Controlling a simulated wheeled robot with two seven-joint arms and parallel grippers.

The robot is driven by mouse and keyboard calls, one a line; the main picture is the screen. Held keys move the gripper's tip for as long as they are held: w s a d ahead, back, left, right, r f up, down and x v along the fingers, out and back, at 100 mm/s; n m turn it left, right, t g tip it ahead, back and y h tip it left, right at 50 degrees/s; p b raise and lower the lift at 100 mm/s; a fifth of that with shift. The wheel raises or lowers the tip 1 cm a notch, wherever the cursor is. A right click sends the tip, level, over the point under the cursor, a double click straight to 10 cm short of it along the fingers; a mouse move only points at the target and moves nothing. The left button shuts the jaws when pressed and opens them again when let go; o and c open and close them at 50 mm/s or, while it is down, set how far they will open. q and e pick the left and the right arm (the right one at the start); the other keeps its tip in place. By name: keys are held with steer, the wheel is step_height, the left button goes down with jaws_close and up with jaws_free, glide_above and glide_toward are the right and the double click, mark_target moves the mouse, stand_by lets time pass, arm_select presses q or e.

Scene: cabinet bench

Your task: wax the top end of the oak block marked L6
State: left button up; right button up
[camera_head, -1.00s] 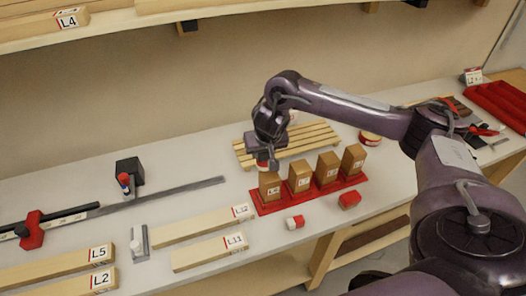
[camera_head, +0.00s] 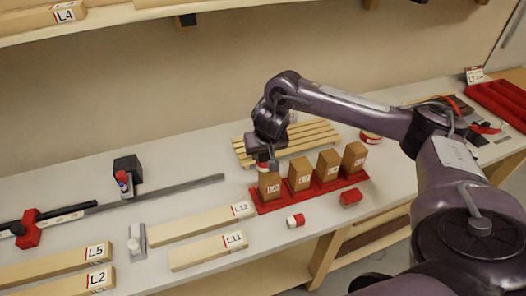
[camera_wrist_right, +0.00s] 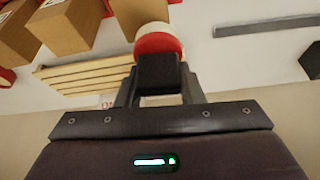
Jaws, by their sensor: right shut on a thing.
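Several upright oak blocks stand in a row in a red rack (camera_head: 318,193). The leftmost block (camera_head: 270,187) has a white front label that looks like L6, though it is small. My right gripper (camera_head: 266,157) is over this block, shut on a red-and-white wax piece (camera_head: 267,166). The wax is at the block's top end and appears to touch it; the exact contact is hidden. In the wrist view the wax (camera_wrist_right: 159,46) sits between the fingers, with a brown block (camera_wrist_right: 137,12) right behind it. My left gripper is not in view.
A slatted wooden rack (camera_head: 310,137) lies behind the blocks. A red-and-white piece (camera_head: 296,221) and a red piece (camera_head: 350,198) lie in front. Labelled boards, such as L11 (camera_head: 208,251), lie at left. A shelf (camera_head: 140,16) overhangs the back.

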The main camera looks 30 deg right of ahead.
steer(key=shift+f+b, duration=0.35)
steer(key=shift+f, duration=0.5)
